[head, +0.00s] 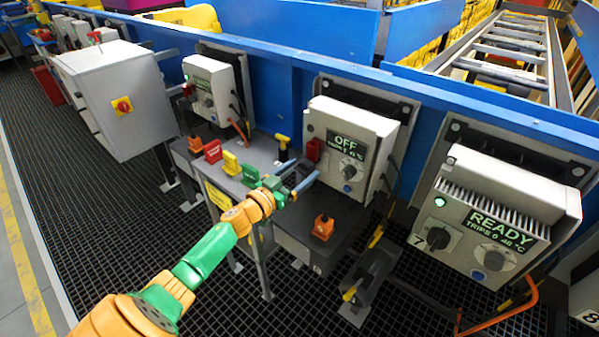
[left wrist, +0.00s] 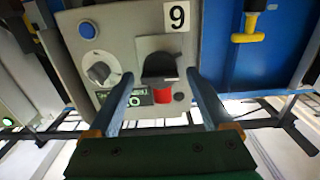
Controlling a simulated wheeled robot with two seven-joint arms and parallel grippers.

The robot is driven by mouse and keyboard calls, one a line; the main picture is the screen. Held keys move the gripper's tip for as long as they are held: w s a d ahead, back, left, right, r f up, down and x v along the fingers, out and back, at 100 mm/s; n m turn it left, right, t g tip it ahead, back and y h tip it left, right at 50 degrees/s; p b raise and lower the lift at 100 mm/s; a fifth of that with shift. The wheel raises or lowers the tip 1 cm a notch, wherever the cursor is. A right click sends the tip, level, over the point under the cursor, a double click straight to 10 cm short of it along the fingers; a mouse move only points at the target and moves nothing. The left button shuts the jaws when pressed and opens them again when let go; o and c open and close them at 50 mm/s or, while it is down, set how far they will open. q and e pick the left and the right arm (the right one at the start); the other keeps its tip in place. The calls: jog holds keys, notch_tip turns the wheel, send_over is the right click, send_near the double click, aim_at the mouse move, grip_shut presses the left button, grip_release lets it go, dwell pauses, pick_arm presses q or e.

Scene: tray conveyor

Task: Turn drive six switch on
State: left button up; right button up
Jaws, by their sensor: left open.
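The drive six box (head: 352,117) is a pale grey unit on the blue beam, with a display (head: 347,146) reading OFF, TRIPS 0. In the left wrist view the box is upside down, so its label (left wrist: 177,15) looks like a 9. That view shows its black switch (left wrist: 160,67) with a red part (left wrist: 163,96) beside it, a grey dial (left wrist: 98,73) and a blue button (left wrist: 88,30). My left gripper (head: 307,167) is open at the box's lower left, its fingers on either side of the black switch. I cannot tell whether they touch it. My right gripper is not in view.
Drive seven (head: 510,190), reading READY, stands to the right. Another drive box (head: 212,85) and a grey cabinet (head: 118,92) are to the left. Dark grating covers the floor.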

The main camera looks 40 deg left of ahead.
pick_arm(q)
grip_shut()
jog(key=m, duration=0.3)
jog(key=shift+m, duration=0.4)
jog(key=m, duration=0.4)
jog(key=shift+d+f+m+b, duration=0.1)
jog(key=shift+m+b, duration=0.2)
jog(key=shift+b, duration=0.05)
jog(key=m+b, duration=0.1)
jog(key=m, duration=0.3)
jog(key=shift+d+f, duration=0.1)
jog(key=shift+m+b, duration=0.55)
jog(key=shift+m, duration=2.15)
